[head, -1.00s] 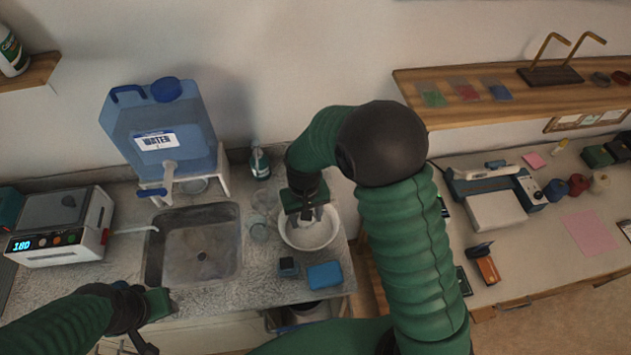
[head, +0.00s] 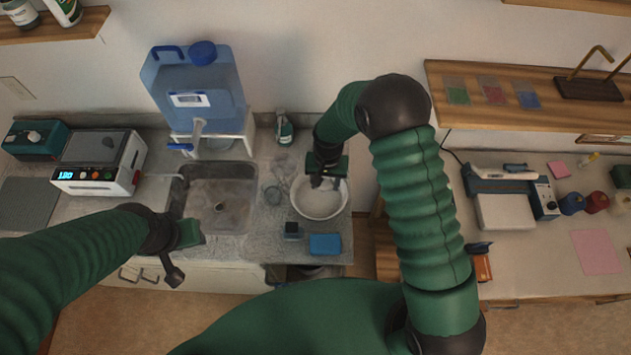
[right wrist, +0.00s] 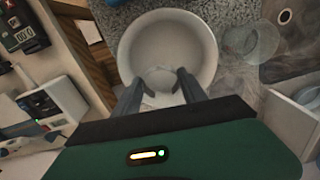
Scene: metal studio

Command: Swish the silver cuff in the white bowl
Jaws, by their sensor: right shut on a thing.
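The white bowl (head: 318,208) stands on the counter right of the sink. My right gripper (head: 325,182) points down into it from above. In the right wrist view, the bowl (right wrist: 205,50) lies beyond the fingertips, and the right gripper (right wrist: 161,84) is shut on a small pale, rounded piece, the silver cuff (right wrist: 160,78). The cuff is at or inside the bowl; I cannot tell whether it touches the bottom. In the head view the gripper hides the cuff. My left gripper (head: 190,234) hangs in front of the sink, away from the bowl; its fingers do not show clearly.
A blue sponge (head: 325,244) and a small dark block (head: 292,230) lie in front of the bowl. A clear glass (head: 273,195) stands left of it. The sink (head: 215,205), water jug (head: 195,92) and a small bottle (head: 284,128) are farther left.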

